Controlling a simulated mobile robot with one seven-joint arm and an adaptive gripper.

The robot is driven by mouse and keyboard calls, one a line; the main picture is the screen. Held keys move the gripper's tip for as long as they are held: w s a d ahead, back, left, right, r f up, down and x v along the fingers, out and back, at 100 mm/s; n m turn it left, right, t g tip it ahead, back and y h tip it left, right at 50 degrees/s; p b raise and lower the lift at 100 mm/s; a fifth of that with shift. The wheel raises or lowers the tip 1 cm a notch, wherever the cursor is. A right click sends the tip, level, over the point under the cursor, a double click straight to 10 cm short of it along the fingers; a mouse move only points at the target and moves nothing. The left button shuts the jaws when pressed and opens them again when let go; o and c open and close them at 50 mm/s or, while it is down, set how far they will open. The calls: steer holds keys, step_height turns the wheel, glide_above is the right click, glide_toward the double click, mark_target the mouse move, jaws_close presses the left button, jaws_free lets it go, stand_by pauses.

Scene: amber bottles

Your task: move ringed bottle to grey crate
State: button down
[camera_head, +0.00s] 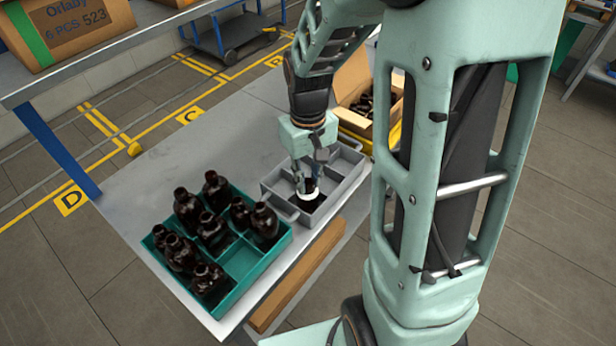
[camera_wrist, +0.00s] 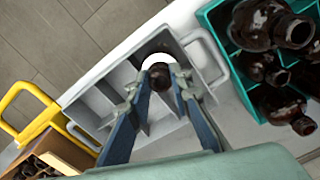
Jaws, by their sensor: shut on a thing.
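The ringed bottle (camera_head: 308,187) is dark with a white ring around it; the ring and dark top also show in the wrist view (camera_wrist: 158,76). My gripper (camera_head: 308,172) is shut on its upper part; its two fingers also show in the wrist view (camera_wrist: 155,84). The bottle is upright over or inside a front compartment of the grey crate (camera_head: 345,183). I cannot tell whether its base touches the crate floor. The crate also shows in the wrist view (camera_wrist: 92,101), and its other visible compartments look empty.
A teal crate (camera_head: 262,272) with several dark bottles stands to the left on the table (camera_head: 155,170). A cardboard box (camera_head: 352,80) of dark bottles in a yellow crate (camera_head: 357,138) stands behind the grey crate. The table's far left is clear.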

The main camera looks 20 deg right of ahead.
steer(key=shift+f+b, duration=0.35)
steer(key=shift+f, duration=0.25)
steer(key=c, duration=1.7)
jaws_free()
steer(key=shift+r, duration=0.1)
step_height(320, 180, up, 12)
